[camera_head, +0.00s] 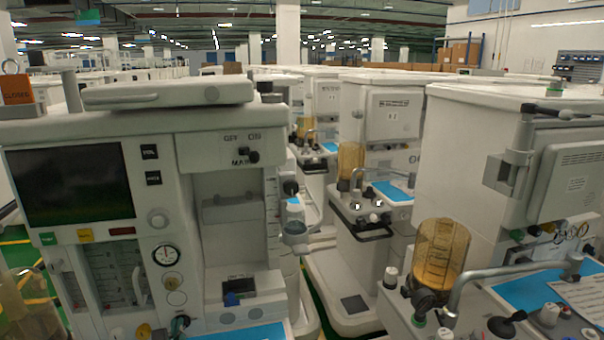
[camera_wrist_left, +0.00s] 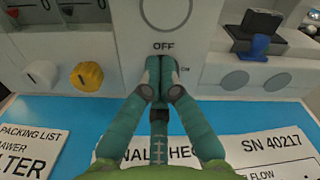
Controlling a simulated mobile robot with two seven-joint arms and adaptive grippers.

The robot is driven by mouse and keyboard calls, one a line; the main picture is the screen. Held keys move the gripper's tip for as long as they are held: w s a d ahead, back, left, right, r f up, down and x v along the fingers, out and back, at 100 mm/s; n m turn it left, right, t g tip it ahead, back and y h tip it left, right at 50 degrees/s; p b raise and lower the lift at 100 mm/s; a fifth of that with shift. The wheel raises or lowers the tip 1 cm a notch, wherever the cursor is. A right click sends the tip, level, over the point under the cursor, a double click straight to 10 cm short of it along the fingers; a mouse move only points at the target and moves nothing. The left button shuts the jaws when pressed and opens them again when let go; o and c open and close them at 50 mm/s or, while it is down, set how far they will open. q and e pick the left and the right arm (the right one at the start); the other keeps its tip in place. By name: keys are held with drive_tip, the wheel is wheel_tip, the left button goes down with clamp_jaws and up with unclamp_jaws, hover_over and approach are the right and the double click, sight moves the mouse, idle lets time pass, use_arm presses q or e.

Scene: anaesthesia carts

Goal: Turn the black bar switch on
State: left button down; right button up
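My left gripper (camera_wrist_left: 158,75) has its two teal fingers drawn together at the white panel, just under the printed OFF label (camera_wrist_left: 163,46). A small ON label (camera_wrist_left: 185,69) sits right of the fingertips. The black bar switch is not seen clearly; the fingertips cover the spot below OFF, and I cannot tell if the bar is between them. In the head view my left gripper (camera_head: 180,324) shows small and dark at the front of the left cart (camera_head: 215,215), low, below its round gauge. My right gripper is not in view.
Yellow (camera_wrist_left: 87,76) and white knobs stand left of the fingers, a blue knob (camera_wrist_left: 260,45) at upper right. A blue work surface with paper sheets (camera_wrist_left: 275,140) lies below. In the head view, other carts (camera_head: 385,130) stand close on the right.

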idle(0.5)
use_arm(q)
drive_tip(key=shift+r+p, duration=0.45)
drive_tip(key=shift+p+v, duration=0.4)
drive_tip(key=shift+v, duration=2.6)
drive_tip(key=shift+f, duration=0.1)
